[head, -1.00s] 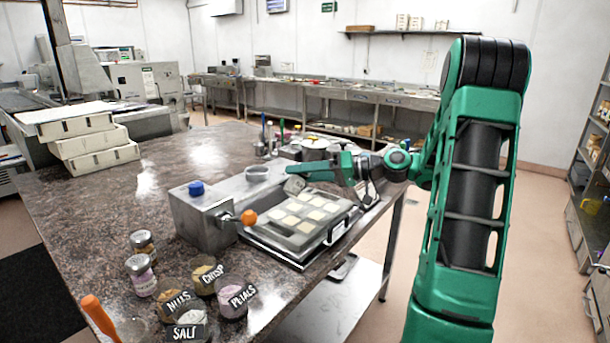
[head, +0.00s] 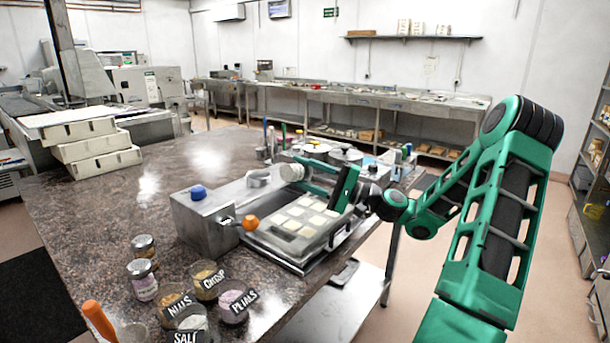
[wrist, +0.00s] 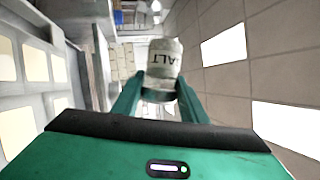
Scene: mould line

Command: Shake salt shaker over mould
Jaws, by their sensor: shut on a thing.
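My gripper (head: 306,178) is shut on the salt shaker (head: 293,172), a small pale cylinder, above the far side of the mould. In the wrist view the salt shaker (wrist: 163,65) sits between the two green fingers, its label partly readable as "ALT" and upside down in the picture. The shaker appears tipped onto its side. The mould (head: 270,237) is a grey tray with several cream-filled square cavities on a metal stand, below my gripper. The mould also shows at the left of the wrist view (wrist: 42,92). I cannot tell whether any salt is falling.
A metal box with a blue knob (head: 198,192) and an orange knob (head: 250,222) stands left of the mould. Jars of nuts (head: 172,302), crisp (head: 205,282) and petals (head: 236,303) stand at the front. Tubs and pots (head: 345,156) stand behind. The counter's left middle is clear.

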